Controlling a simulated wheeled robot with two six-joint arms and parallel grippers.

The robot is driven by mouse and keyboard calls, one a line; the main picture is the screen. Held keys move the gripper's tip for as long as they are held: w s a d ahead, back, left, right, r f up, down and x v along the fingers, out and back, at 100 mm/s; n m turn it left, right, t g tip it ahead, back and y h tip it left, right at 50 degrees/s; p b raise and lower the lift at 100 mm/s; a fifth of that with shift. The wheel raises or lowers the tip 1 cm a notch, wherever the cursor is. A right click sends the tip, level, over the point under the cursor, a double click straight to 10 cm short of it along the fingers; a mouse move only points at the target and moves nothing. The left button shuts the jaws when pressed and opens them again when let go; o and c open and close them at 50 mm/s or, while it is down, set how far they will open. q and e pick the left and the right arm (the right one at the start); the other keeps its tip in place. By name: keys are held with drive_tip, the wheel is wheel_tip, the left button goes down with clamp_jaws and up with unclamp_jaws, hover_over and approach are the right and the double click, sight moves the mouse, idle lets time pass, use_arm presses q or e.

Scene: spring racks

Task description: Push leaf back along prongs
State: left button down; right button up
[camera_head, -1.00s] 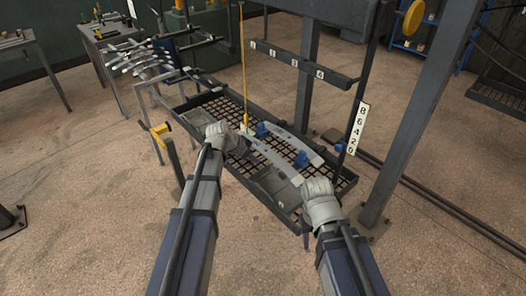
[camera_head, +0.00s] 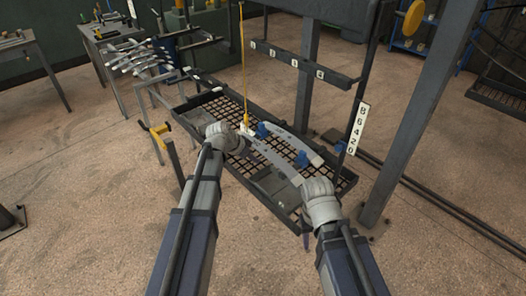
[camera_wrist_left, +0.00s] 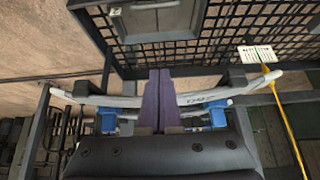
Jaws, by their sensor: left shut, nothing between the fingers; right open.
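A pale grey curved leaf (camera_head: 278,158) lies in the black grid-bottomed tray, with its near right end close to my right gripper. It also spans the left wrist view (camera_wrist_left: 200,97), with dark marks printed on it. A second pale leaf (camera_head: 294,138) lies behind it, beside two blue blocks (camera_head: 262,130). My left gripper (camera_head: 243,150) is shut and empty. In the left wrist view its purple fingers (camera_wrist_left: 157,88) cross the middle of the leaf; I cannot tell whether they touch it. My right gripper (camera_head: 312,184) is open by the leaf's right end; its fingertips are mostly hidden. I cannot make out the prongs.
The black tray (camera_head: 250,195) has raised rims. A yellow cord (camera_head: 243,60) hangs to a white tag by the leaf's left end. A numbered bar (camera_head: 300,66) and a steel post (camera_head: 305,85) stand behind. Several other leaves hang at the left rack (camera_head: 140,60).

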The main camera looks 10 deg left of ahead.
sight(265, 150)
use_arm(q)
drive_tip(key=shift+w+d, duration=0.9)
drive_tip(key=shift+w, duration=0.3)
drive_tip(key=shift+w+d, duration=0.9)
drive_tip(key=shift+w, duration=0.25)
drive_tip(key=s+a, duration=0.3)
drive_tip(key=s, duration=0.2)
drive_tip(key=shift+a, duration=0.35)
drive_tip(key=shift+w, duration=0.1)
drive_tip(key=s+d+f+n+g+y, duration=0.1)
drive_tip(key=s+d+g+y, duration=0.1)
drive_tip(key=s, duration=0.6)
drive_tip(key=s+d+f+n+g+y, duration=0.1)
drive_tip(key=s+d+g, duration=0.1)
drive_tip(key=s+d, duration=0.3)
drive_tip(key=s+d+f+n+g+y, duration=0.1)
drive_tip(key=s+d, duration=0.3)
drive_tip(key=s, duration=0.9)
drive_tip(key=shift+s+d+f+n+g+y, duration=0.25)
drive_tip(key=shift+f+n+g+y, duration=0.15)
drive_tip(key=shift+y, duration=0.4)
